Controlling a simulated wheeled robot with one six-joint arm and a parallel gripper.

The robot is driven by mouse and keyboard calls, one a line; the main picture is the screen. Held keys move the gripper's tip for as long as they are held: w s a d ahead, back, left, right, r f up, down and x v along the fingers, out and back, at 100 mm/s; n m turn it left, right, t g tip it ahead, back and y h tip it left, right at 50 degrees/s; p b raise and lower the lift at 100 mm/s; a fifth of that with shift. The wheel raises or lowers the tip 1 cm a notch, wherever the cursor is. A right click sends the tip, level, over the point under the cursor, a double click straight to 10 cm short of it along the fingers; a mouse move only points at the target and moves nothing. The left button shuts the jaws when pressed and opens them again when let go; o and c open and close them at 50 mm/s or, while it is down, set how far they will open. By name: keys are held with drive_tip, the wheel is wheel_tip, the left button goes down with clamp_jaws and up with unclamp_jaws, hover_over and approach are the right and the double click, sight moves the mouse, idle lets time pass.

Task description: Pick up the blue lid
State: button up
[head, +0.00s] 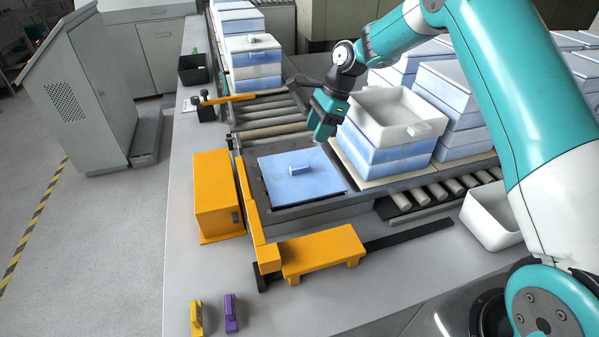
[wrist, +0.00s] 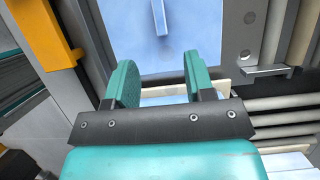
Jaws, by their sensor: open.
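The blue lid (head: 303,182) is a flat light-blue square with a small raised handle (head: 300,170) in its middle. It lies flat in a dark square frame on the work surface. My gripper (head: 326,120) is above and beyond the lid's far right corner, apart from it, with its jaws open and empty. In the wrist view the open fingers (wrist: 160,78) show in front of the lid (wrist: 195,40). The lid's handle (wrist: 161,18) shows at the top of that view, beyond the fingertips.
An orange bar (head: 250,195) and orange box (head: 217,195) stand left of the lid; an orange block (head: 323,252) is in front. A white tray (head: 395,115) tops a blue stack to the right. Rollers (head: 268,118) lie behind. A white bin (head: 490,217) stands right.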

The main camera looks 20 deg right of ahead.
drive_tip(key=p, duration=0.2)
hover_over(300, 166)
drive_tip(key=d, duration=0.2)
wheel_tip(300, 166, down, 6)
drive_tip(key=shift+d+r, duration=0.1)
drive_tip(key=shift+d, duration=0.05)
drive_tip(key=p+x, duration=0.2)
drive_tip(key=x, duration=0.2)
drive_tip(key=shift+a+f, duration=0.2)
drive_tip(key=shift+f, duration=0.35)
clamp_jaws()
